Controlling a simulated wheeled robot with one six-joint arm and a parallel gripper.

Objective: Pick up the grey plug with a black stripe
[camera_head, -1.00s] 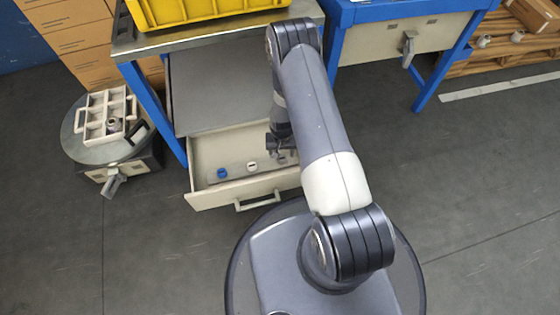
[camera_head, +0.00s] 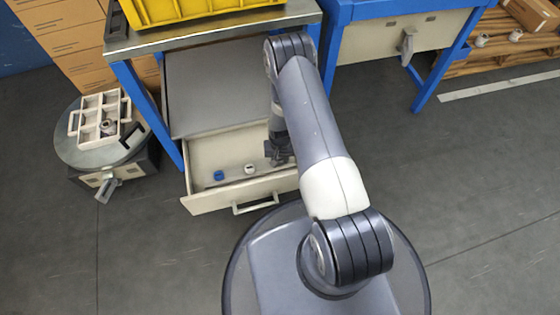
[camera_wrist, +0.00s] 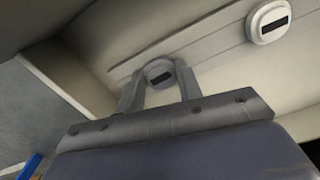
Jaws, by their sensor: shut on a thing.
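The grey plug with a black stripe (camera_wrist: 159,74) sits between the two fingers of my gripper (camera_wrist: 160,82) in the wrist view. The fingers are shut on its sides, and its round face with the dark stripe shows. In the head view my gripper (camera_head: 279,158) is down inside the open drawer (camera_head: 240,195), at its right part. There the grey plug is hidden or too small to make out. I cannot tell whether it still touches the drawer floor.
A white plug with a black stripe (camera_head: 249,169) lies left of my gripper; it also shows in the wrist view (camera_wrist: 268,22). A blue plug (camera_head: 219,175) lies farther left. The drawer's walls stand close around. A grey surface (camera_head: 205,95) lies above the drawer's rear.

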